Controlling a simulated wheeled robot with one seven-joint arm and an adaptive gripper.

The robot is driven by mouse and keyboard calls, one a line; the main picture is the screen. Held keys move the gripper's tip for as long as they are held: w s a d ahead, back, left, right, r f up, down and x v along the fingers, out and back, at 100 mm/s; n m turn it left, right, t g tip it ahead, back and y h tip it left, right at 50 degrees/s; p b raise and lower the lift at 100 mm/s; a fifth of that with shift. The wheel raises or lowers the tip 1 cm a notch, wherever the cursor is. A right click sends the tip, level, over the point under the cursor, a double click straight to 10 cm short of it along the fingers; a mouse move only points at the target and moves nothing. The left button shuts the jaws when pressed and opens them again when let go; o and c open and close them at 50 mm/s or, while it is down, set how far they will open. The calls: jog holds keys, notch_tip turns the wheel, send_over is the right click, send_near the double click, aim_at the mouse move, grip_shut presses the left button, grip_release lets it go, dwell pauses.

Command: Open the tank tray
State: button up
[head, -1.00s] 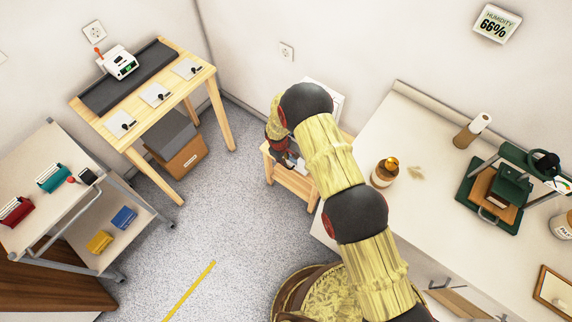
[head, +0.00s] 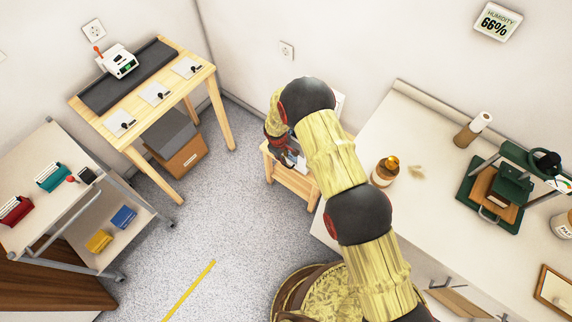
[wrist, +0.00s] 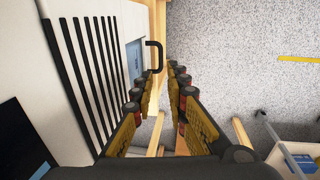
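A white machine (wrist: 90,70) with black vent slots fills the left of the wrist view. A black bracket-shaped handle (wrist: 158,55) stands out from a blue-grey panel (wrist: 134,59) on its side; this looks like the tank tray. My gripper (wrist: 161,74) is open, its two padded fingers apart with nothing between them. The handle shows just beyond the fingertips, nearer the left one; I see no contact. In the head view, my gripper (head: 284,152) is at the low wooden stand (head: 292,183), and my arm hides most of the machine (head: 340,101).
A long white counter (head: 420,210) lies right of my arm, with an amber bottle (head: 384,171) near its edge. A wooden table (head: 205,75) and a grey cart (head: 100,262) stand at left. The speckled floor (head: 220,210) between is mostly clear.

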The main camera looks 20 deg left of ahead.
notch_tip(320, 180, up, 10)
jog(key=s, duration=0.1)
jog(key=shift+s+a+r, duration=0.15)
jog(key=shift+s+a, duration=0.15)
jog(key=shift+s, duration=0.1)
dwell(0.4)
